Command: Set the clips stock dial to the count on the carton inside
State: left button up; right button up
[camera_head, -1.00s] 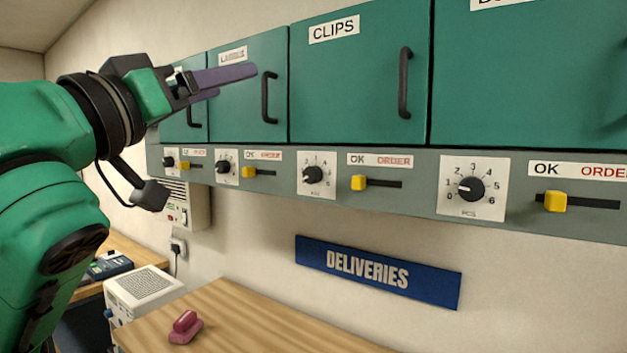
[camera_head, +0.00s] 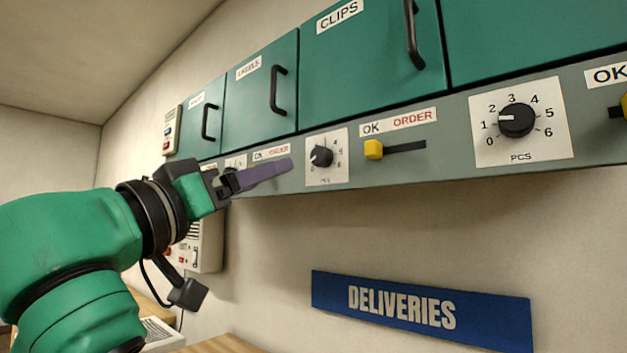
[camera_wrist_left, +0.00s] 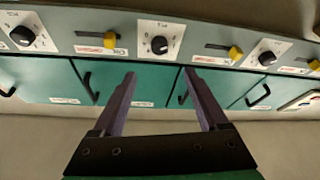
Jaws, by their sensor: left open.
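The green cabinet marked CLIPS (camera_head: 370,70) is shut, so its inside is hidden. Below its door, on the grey strip, is the clips dial (camera_head: 322,156), a black knob on a white plate. Its pointer seems turned to the left; the exact number is too small to read. My left gripper (camera_head: 288,168) is open with purple fingers, just left of this dial in the head view. In the left wrist view, upside down, the clips dial (camera_wrist_left: 159,45) shows beyond and between the open fingertips (camera_wrist_left: 160,75), apart from them. My right gripper is out of view.
Right of the clips dial is a yellow slider (camera_head: 373,149) under OK and ORDER. A larger dial (camera_head: 516,120) marked PCS sits further right. Shut cabinets with black handles (camera_head: 277,90) stand left. A blue DELIVERIES sign (camera_head: 420,310) hangs below; the wall between is clear.

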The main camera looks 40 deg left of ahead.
aim_at(317, 156)
pick_arm(q)
jog(key=p+x, duration=0.2)
jog(key=x, duration=0.2)
jog(key=p+x, duration=0.3)
jog(key=x, duration=0.2)
jog(key=p+x, duration=0.3)
jog(key=x, duration=0.1)
jog(key=shift+w+r, duration=0.2)
jog(key=shift+r, duration=0.2)
jog(key=shift+w, duration=0.2)
jog(key=shift+f, duration=0.15)
grip_shut()
